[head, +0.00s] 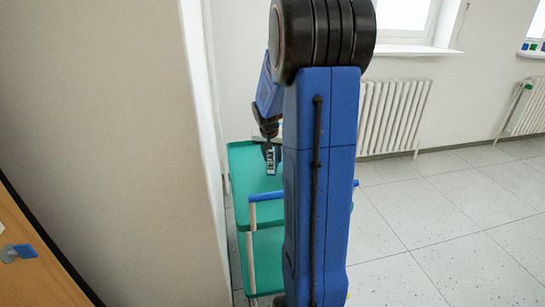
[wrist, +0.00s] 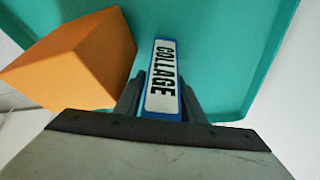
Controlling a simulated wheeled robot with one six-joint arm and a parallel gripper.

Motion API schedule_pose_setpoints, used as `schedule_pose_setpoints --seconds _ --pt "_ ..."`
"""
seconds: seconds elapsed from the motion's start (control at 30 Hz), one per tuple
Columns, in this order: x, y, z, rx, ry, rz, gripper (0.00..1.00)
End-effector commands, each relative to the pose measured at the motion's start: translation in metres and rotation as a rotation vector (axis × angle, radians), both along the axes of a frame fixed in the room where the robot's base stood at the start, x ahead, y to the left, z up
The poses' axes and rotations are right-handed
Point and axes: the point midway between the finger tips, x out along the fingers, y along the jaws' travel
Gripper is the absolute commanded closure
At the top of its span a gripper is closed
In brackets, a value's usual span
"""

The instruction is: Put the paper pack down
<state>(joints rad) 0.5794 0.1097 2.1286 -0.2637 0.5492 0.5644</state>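The paper pack (wrist: 162,80) is a slim blue block with a white label reading COLLAGE. My gripper (wrist: 161,92) is shut on it, with one dark finger on each side. In the head view the pack (head: 270,161) shows below my gripper (head: 270,143), over the teal top shelf of a cart (head: 246,182). In the wrist view the teal surface (wrist: 215,45) lies behind the pack. I cannot tell whether the pack touches it.
An orange box (wrist: 85,62) stands on the teal surface, close to the left of my gripper. The cart has a lower teal shelf (head: 266,262) and a blue handle bar. A wall (head: 120,130) is left of the cart. Open tiled floor (head: 440,220) is to the right.

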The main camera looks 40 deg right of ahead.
Motion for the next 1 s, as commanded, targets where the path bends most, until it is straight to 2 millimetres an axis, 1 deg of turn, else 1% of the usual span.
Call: schedule_pose_setpoints --seconds 0.17,0.27,0.37,0.7,0.83,1.0 --pt "0.0 0.0 0.003 -0.001 -0.001 0.0 0.64" --pt "-0.002 0.003 0.012 -0.001 -0.002 0.001 0.64" --pt "-0.005 0.007 0.027 -0.003 -0.004 0.001 0.64" --pt "-0.019 0.028 0.086 -0.002 -0.004 0.002 0.64" --pt "-0.023 0.033 0.101 -0.001 -0.002 0.001 0.64" --pt "-0.026 0.037 0.111 0.0 -0.001 0.0 0.64"
